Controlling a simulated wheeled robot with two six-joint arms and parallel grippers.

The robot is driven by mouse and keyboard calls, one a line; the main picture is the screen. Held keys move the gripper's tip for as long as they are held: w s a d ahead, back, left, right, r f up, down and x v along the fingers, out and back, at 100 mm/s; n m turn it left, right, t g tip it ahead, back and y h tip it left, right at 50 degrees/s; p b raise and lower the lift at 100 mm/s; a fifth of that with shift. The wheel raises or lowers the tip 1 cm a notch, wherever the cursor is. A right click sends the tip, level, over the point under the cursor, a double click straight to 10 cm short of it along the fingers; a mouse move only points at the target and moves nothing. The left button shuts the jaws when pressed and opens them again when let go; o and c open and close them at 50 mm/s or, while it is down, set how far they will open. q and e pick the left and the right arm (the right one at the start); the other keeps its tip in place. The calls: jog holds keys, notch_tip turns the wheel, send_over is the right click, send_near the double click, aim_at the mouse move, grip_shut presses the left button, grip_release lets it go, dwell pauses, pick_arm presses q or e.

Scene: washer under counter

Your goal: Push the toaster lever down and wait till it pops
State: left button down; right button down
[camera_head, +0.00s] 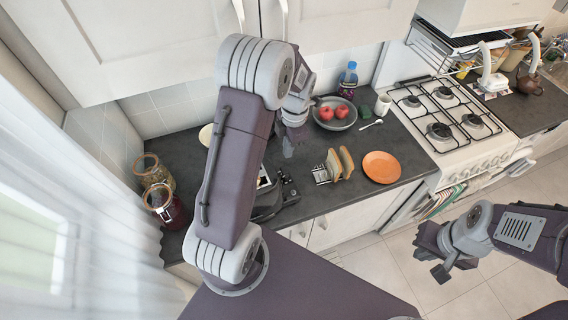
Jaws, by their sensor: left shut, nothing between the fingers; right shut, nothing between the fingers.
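A dark appliance (284,192) with a silver part, which looks like the toaster, stands on the counter, partly hidden behind my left arm. I cannot make out its lever. My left gripper (291,142) is shut and empty, above the counter and farther back than the appliance. My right gripper (434,262) is shut and empty, over the floor at the right, well away from the counter.
Bread slices (347,161) stand in a metal rack (321,174) right of the appliance. An orange plate (381,167), a bowl of red fruit (334,122) and a gas hob (448,122) are further right. Glass jars (167,206) stand at the left.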

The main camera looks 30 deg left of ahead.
aim_at(285, 169)
pick_arm(q)
jog(key=f+b, duration=0.6)
jog(key=f, duration=0.1)
jog(key=shift+a+f, duration=0.2)
jog(key=shift+s, duration=0.1)
jog(key=shift+r, duration=0.1)
